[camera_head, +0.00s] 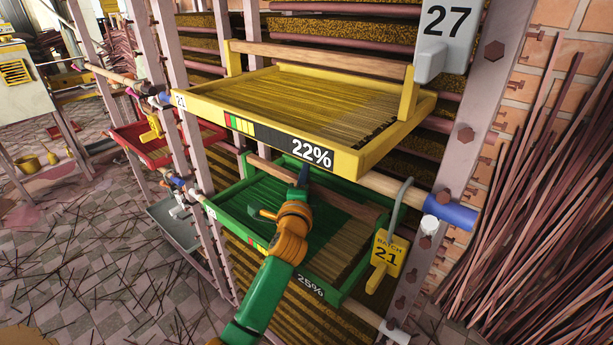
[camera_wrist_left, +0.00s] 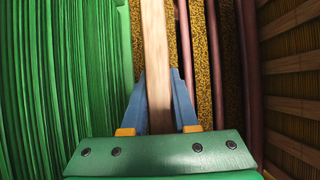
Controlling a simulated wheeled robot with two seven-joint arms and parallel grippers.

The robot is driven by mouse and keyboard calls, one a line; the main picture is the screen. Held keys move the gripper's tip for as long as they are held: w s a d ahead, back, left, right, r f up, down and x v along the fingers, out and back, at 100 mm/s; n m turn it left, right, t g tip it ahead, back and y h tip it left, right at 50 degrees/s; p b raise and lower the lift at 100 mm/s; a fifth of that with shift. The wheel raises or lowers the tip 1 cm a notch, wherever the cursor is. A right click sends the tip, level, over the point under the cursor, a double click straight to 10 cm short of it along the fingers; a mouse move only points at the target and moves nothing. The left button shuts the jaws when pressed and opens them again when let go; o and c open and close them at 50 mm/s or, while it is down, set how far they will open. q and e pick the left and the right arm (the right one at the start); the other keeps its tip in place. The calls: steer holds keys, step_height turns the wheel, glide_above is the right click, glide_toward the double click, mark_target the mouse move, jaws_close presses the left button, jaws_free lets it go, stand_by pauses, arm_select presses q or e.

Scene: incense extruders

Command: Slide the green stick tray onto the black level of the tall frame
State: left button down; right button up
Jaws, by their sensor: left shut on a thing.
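The green stick tray (camera_head: 352,284), marked 25%, sits among the uprights of the tall frame (camera_head: 454,160), below a yellow tray. It holds a layer of fine sticks, which show as green strips in the left wrist view (camera_wrist_left: 60,75). My left gripper (camera_head: 303,178) is over the tray, its arm crossing the tray's front edge. In the left wrist view its two blue fingers (camera_wrist_left: 158,105) are shut on the tray's wooden handle bar (camera_wrist_left: 155,45), one on each side. I cannot tell which level is the black one. My right gripper is not in view.
The yellow tray (camera_head: 207,110), marked 22%, juts out just above the green tray. A yellow batch tag (camera_head: 388,255) hangs at the green tray's right corner. A red tray (camera_head: 184,147) is at left. Loose reddish sticks (camera_head: 550,220) lean at right; the floor (camera_head: 90,255) is littered with sticks.

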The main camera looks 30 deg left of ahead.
arm_select(q)
steer(key=shift+s, duration=0.1)
steer(key=shift+f, duration=0.1)
steer(key=c, duration=0.6)
jaws_free()
steer(key=o, duration=0.3)
